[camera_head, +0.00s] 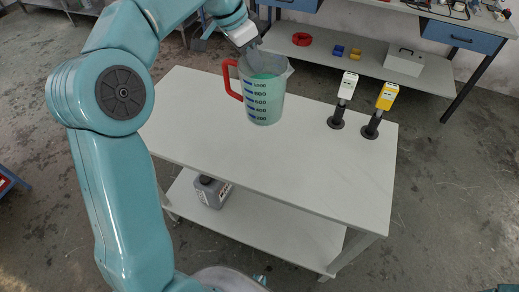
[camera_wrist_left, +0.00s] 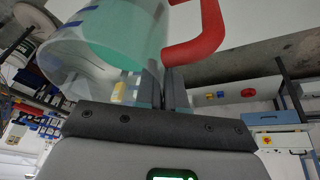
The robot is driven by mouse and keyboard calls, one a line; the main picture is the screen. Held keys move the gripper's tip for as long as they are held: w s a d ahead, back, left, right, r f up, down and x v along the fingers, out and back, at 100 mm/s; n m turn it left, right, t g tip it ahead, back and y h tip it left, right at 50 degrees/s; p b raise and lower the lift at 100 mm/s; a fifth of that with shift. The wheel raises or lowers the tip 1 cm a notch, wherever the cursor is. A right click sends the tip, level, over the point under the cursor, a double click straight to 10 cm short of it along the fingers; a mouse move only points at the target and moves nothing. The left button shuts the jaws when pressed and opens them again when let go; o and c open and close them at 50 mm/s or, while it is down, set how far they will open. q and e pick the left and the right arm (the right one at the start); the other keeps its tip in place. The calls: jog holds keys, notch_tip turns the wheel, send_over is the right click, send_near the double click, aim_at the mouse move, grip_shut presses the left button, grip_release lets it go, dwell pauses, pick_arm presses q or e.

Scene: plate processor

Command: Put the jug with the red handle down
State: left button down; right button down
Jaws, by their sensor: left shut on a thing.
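The jug (camera_head: 264,103) is see-through with blue volume marks, a red handle (camera_head: 229,79) and green liquid inside. In the head view it appears upright over the back part of the white table (camera_head: 190,118); I cannot tell whether its base touches the top. My left gripper (camera_head: 253,44) comes from above and is shut on the jug by its upper wall. In the left wrist view, the jug (camera_wrist_left: 55,60) fills the upper left, with the red handle (camera_wrist_left: 207,35) right of the fingers (camera_wrist_left: 163,88). My right gripper is not in view.
A white-topped device (camera_head: 348,86) and a yellow one (camera_head: 387,96) stand on black bases at the table's right end. A grey canister (camera_head: 212,191) is on the lower shelf. A bench with blue drawers (camera_head: 462,37) stands behind. The table's front and middle are clear.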

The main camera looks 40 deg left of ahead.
aim_at(238, 95)
pick_arm(q)
notch_tip(238, 95, down, 19)
jog(key=b, duration=0.1)
jog(key=shift+b, duration=0.35)
jog(key=c, duration=1.2)
grip_release()
jog(key=shift+f, duration=0.1)
jog(key=shift+s, duration=0.1)
jog(key=v, duration=1.2)
jog(key=shift+d, duration=0.1)
